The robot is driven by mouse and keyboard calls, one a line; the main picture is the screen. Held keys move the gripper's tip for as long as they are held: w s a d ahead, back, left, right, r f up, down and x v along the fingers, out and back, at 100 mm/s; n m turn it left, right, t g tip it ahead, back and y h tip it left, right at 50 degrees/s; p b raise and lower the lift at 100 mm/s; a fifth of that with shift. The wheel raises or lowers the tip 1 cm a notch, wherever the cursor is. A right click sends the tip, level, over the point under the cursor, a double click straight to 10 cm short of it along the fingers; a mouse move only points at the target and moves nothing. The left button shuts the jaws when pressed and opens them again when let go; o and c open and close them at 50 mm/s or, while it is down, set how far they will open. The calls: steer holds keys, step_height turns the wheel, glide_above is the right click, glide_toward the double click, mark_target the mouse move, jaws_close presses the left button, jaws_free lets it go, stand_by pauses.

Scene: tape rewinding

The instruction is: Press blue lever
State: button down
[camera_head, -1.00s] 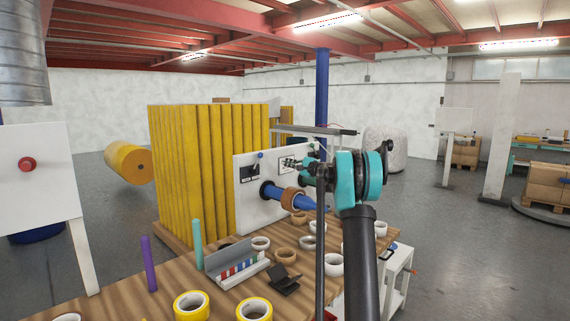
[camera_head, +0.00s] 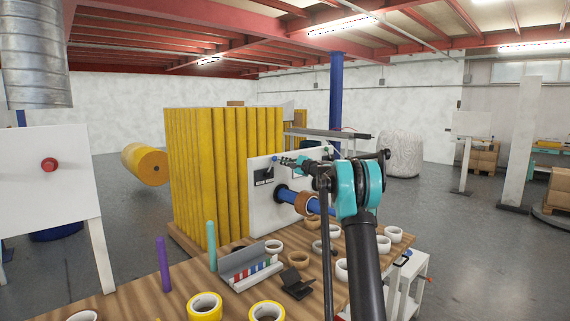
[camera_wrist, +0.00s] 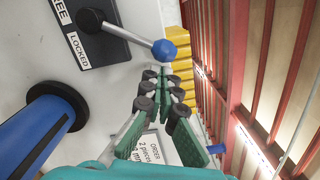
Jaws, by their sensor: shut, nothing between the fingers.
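The blue lever (camera_head: 274,159) is on the white panel (camera_head: 262,215), its ball knob tilted upward and outward above a dark label plate. In the wrist view the lever (camera_wrist: 164,50) is a grey rod with a blue knob. Its plate (camera_wrist: 98,42) reads "LOCKED" and a partly cut-off word ending in "EE". My gripper (camera_head: 287,161) is just right of the knob in the head view. In the wrist view my gripper (camera_wrist: 160,76) has its fingertips together and empty, close to the knob. I cannot tell whether they touch it.
A blue shaft (camera_head: 289,195) with a brown ring (camera_head: 303,203) sticks out of the panel below my gripper. The wooden table (camera_head: 130,300) holds several tape rolls, a grey tray (camera_head: 245,265) and upright purple and teal rods. Yellow rolls (camera_head: 220,170) stand behind the panel.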

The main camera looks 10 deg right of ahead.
stand_by(0.3)
steer(key=shift+s+a+r+n, duration=0.15)
steer(key=shift+a+r+n, duration=0.1)
steer(key=shift+n, duration=0.15)
steer(key=shift+r, duration=0.1)
steer(key=s+a+r+n, duration=0.2)
steer(key=s+a+n, duration=0.4)
steer(key=n, duration=0.6)
steer(key=shift+a+r+h, duration=0.2)
steer(key=shift+a+h, duration=0.1)
steer(key=shift+a, duration=0.8)
steer(key=shift+s+a, duration=0.1)
